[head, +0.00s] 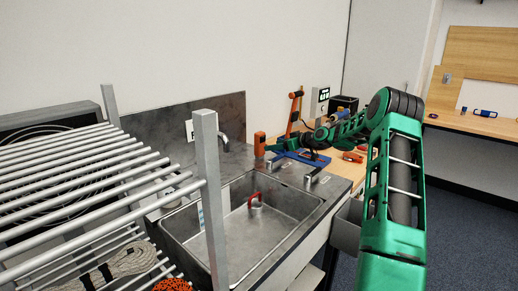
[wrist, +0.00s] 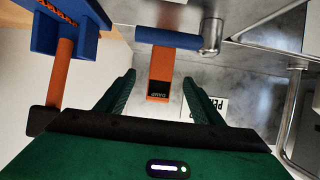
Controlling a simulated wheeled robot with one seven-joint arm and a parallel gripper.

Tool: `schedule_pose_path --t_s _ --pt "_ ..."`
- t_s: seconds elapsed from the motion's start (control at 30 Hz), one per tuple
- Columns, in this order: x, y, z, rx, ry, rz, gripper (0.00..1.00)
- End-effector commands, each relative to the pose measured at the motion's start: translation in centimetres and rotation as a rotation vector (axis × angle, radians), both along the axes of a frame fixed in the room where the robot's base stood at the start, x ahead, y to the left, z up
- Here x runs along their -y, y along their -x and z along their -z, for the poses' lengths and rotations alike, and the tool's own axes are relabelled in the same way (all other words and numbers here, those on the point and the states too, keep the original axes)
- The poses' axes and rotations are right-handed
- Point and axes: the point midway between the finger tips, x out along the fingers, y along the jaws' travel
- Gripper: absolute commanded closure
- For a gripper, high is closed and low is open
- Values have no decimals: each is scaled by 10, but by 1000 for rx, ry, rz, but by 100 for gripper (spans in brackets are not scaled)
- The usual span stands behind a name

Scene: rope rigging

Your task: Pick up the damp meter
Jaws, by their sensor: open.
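The damp meter (wrist: 159,72) is an orange block with a dark end face lettered "DAMP", joined to a blue bar, in the wrist view. In the head view, it appears to be the upright orange block (head: 260,144) behind the sink's right back corner. My gripper (wrist: 159,78) is open, with one green finger on each side of the meter and visible gaps between. Contact is not visible. In the head view my arm reaches in from the right, and its fingers are too small to make out.
A steel sink (head: 278,240) holds a red-handled item (head: 256,202). A metal rack (head: 209,185) fills the left foreground. A blue and orange tool (wrist: 62,70) stands close to the left finger in the wrist view.

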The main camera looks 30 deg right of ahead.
Motion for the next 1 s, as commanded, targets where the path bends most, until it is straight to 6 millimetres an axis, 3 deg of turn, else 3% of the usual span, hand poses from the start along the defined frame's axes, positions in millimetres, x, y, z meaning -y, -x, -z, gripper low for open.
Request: schedule_pose_path --t_s 0.3,0.57,0.8,1.0 --pt "-13 -38 16 7 -1 -2 39" --pt "-18 -53 22 5 -1 1 39" --pt "-32 -81 32 6 -1 0 39" --pt "-36 -93 37 5 0 1 39"
